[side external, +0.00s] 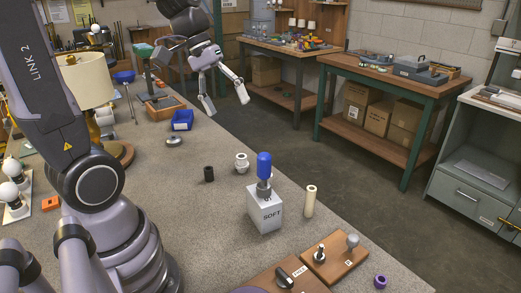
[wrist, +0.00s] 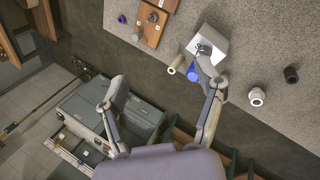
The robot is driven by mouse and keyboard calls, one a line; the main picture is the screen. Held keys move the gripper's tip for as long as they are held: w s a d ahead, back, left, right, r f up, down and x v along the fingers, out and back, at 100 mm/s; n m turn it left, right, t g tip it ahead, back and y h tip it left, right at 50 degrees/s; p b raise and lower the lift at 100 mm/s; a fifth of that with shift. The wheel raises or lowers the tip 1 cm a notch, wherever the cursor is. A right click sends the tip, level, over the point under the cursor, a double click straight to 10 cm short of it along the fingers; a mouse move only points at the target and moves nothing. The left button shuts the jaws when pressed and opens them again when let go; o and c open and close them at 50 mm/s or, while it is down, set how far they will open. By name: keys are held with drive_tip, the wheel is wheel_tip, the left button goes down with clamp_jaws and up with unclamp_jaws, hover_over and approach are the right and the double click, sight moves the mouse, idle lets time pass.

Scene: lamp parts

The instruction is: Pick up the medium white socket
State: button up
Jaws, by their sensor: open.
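A white flanged socket (side external: 242,163) stands on the grey bench top, left of and behind a white box; it also shows at the right of the wrist view (wrist: 256,95). A taller, plain cream tube (side external: 310,200) stands right of the box and shows near the middle of the wrist view (wrist: 175,65). I cannot tell for sure which is the medium one. My gripper (side external: 225,99) is open and empty, raised well above the bench, with its fingers spread wide; they show in the wrist view (wrist: 163,78). Neither white part is between the fingertips.
The white box marked SOFT (side external: 265,212) bears an upright blue piece (side external: 264,166). A black socket (side external: 209,174) stands left of the white flanged one. Wooden boards with fittings (side external: 333,258) and a purple ring (side external: 380,282) lie in front. A blue bin (side external: 182,120) stands behind.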

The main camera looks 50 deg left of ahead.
drive_tip(key=w+a+f+n+t+h, duration=0.1)
drive_tip(key=w+a+f+n+h, duration=0.15)
drive_tip(key=w+n, duration=0.2)
drive_tip(key=w+a+f+n+t+h, duration=0.1)
drive_tip(key=w+a+f+n, duration=0.2)
drive_tip(key=w+a+f, duration=0.15)
drive_tip(key=n+t+y, duration=0.4)
drive_tip(key=n+t, duration=0.5)
drive_tip(key=n, duration=0.9)
approach(242, 160)
drive_tip(key=w, duration=0.1)
drive_tip(key=w+f, duration=0.2)
drive_tip(key=shift+w+a, duration=0.3)
drive_tip(key=shift+a, duration=0.1)
drive_tip(key=shift+g, duration=0.3)
drive_tip(key=x, duration=0.7)
drive_tip(key=shift+r, duration=0.1)
drive_tip(key=shift+c, duration=0.3)
clamp_jaws()
